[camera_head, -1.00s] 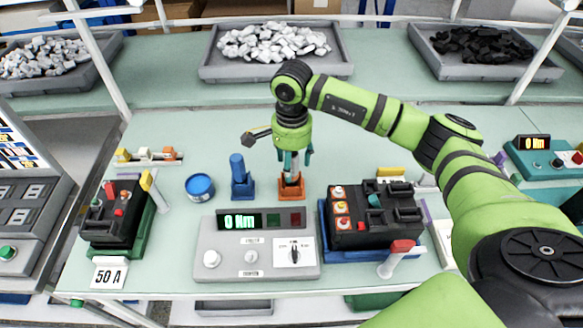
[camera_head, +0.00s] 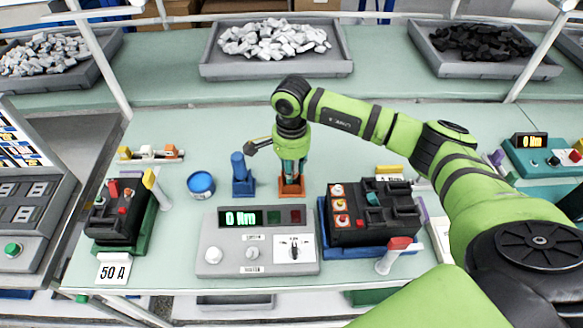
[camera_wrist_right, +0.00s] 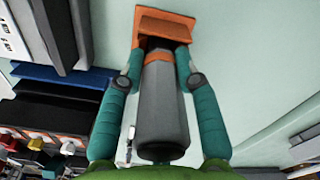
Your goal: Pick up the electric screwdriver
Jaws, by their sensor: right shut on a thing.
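The electric screwdriver shows in the right wrist view as a grey cylinder (camera_wrist_right: 165,110) with an orange band. Its far end sits in an orange holder (camera_wrist_right: 165,23), which also stands on the bench in the head view (camera_head: 291,186). My right gripper (camera_head: 291,170) is over the holder and points down. Its two teal fingers (camera_wrist_right: 160,65) are shut on the screwdriver from both sides, near the orange band. In the head view the gripper hides most of the screwdriver. My left gripper is not in view.
A blue tool in a blue holder (camera_head: 241,177) stands just left of the orange holder, with a blue tin (camera_head: 200,184) beyond. A grey tester (camera_head: 256,257) lies in front. A black breaker (camera_head: 372,222) is at the right, another (camera_head: 116,215) at the left.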

